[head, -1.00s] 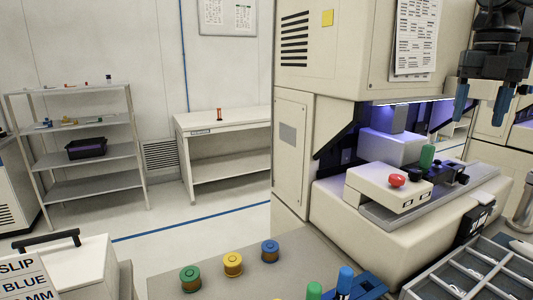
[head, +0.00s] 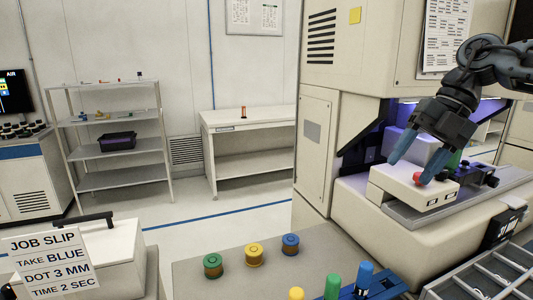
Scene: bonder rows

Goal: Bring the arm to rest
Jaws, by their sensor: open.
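My gripper (head: 416,168) is at the right of the head view, in front of the cream bonder machine (head: 322,150). Its two blue-tipped fingers point down and to the left and are spread apart, with nothing seen between them. The fingers overlap the machine's cream control box (head: 400,190) in the picture. A red button (head: 417,178) shows between the fingertips. I cannot tell whether a finger touches the box. The arm is bent and comes in from the right edge.
Green (head: 213,265), yellow (head: 254,254) and blue (head: 290,244) capped spools stand on the front table (head: 190,278). A blue rack (head: 385,288) holds coloured-topped pieces beside a divided grey tray (head: 470,288). A job slip (head: 50,265) reads "TAKE BLUE". Shelves and a bench stand behind.

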